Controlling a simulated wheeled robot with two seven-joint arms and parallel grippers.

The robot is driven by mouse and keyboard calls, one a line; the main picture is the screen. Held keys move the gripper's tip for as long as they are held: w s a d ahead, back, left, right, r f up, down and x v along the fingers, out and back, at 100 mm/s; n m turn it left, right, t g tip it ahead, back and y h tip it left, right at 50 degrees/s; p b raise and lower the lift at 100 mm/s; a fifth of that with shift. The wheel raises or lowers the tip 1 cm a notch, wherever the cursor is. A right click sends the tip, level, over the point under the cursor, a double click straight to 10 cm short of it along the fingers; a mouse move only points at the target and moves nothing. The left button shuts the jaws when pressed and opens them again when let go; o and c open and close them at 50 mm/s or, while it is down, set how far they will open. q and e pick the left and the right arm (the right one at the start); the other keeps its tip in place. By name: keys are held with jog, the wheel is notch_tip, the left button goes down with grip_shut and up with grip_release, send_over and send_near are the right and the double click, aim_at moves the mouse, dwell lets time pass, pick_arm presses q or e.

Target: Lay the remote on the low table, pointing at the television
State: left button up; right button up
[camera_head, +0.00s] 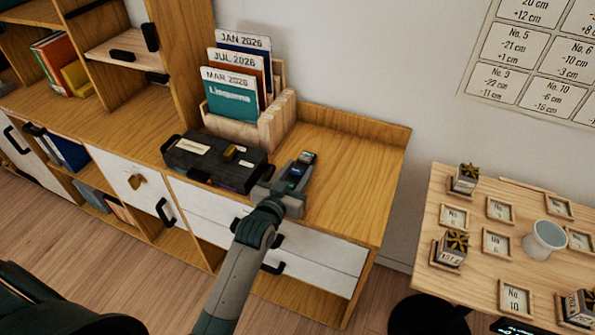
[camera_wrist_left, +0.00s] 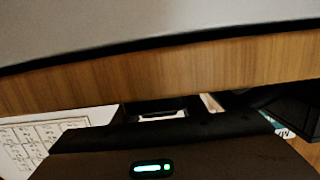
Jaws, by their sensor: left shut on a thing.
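My left gripper (camera_head: 299,170) is over the right part of the wooden sideboard top, just right of a black box. It is shut on a small dark thing (camera_head: 306,157) that shows a little at its tip; I cannot tell for sure that this is the remote. In the left wrist view a dark shape with a green light fills the lower part, and its identity is unclear. My right gripper is not in view. I cannot make out the television or a table that is clearly the low table.
The black box (camera_head: 213,162) and a wooden card holder (camera_head: 277,121) with dated cards stand on the sideboard (camera_head: 352,190). At right, a wooden table (camera_head: 466,192) bears framed number cards, several small blocks and a pale cup (camera_head: 545,240). The sideboard's right end is bare.

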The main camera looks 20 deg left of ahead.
pick_arm(q)
jog(key=shift+f, duration=0.15)
jog(key=o, duration=1.2)
jog(key=shift+c, duration=0.2)
